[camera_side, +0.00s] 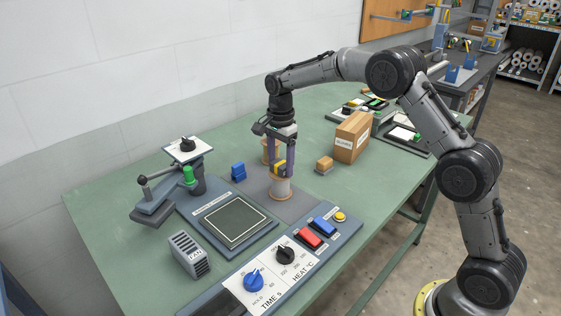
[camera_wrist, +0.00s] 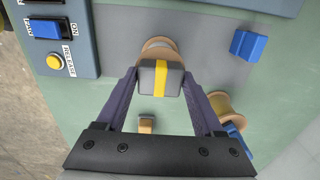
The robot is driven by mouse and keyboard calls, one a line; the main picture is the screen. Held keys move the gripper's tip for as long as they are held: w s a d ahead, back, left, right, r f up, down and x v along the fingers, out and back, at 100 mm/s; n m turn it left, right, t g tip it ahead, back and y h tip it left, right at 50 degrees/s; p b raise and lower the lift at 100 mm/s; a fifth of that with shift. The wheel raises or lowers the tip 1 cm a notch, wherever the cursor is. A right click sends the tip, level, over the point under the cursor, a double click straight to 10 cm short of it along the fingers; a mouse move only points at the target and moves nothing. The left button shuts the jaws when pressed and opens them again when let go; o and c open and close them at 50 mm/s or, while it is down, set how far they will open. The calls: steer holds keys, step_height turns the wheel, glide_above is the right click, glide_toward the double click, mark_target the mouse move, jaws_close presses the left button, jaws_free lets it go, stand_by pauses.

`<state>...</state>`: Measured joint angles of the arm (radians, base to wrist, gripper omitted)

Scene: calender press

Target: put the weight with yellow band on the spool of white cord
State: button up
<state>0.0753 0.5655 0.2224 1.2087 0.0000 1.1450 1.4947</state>
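The weight with yellow band (camera_side: 278,169) is a small grey block with a yellow stripe. In the wrist view the weight (camera_wrist: 160,78) sits between my fingertips, with a finger against each side. My gripper (camera_side: 280,165) points down and appears shut on it; the wrist view also shows my gripper (camera_wrist: 160,80). The spool of white cord (camera_side: 281,188) stands upright directly below the weight, its wooden flange (camera_wrist: 158,46) partly hidden by the weight in the wrist view. I cannot tell for sure whether the weight touches the spool's top.
A second, tan spool (camera_wrist: 228,106) stands close by, partly behind my gripper in the side view. A blue block (camera_side: 238,171), a small wooden block (camera_side: 324,164) and a cardboard box (camera_side: 351,137) stand around. The press plate (camera_side: 234,221) and control panel (camera_side: 290,262) lie in front.

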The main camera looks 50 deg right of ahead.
mark_target(280, 163)
steer(key=o, duration=0.3)
step_height(280, 163, up, 12)
steer(key=s+a+r+n+t, duration=0.1)
steer(key=s+r+n, duration=0.3)
steer(key=s+r, duration=0.25)
steer(key=s+a+r+n+t, duration=0.2)
steer(key=s+n, duration=0.3)
steer(key=s, duration=0.6)
steer(key=s+f+n+t, duration=0.1)
steer(key=s+f+n, duration=0.1)
steer(key=s, duration=0.4)
steer(key=s+f+n, duration=0.3)
steer(key=s+n, duration=0.1)
steer(key=s, duration=0.2)
steer(key=s+a+f+n+t, duration=0.1)
steer(key=s+f+n, duration=0.2)
steer(key=s, duration=0.3)
steer(key=shift+s+f+t, duration=0.25)
steer(key=shift+s+t, duration=0.05)
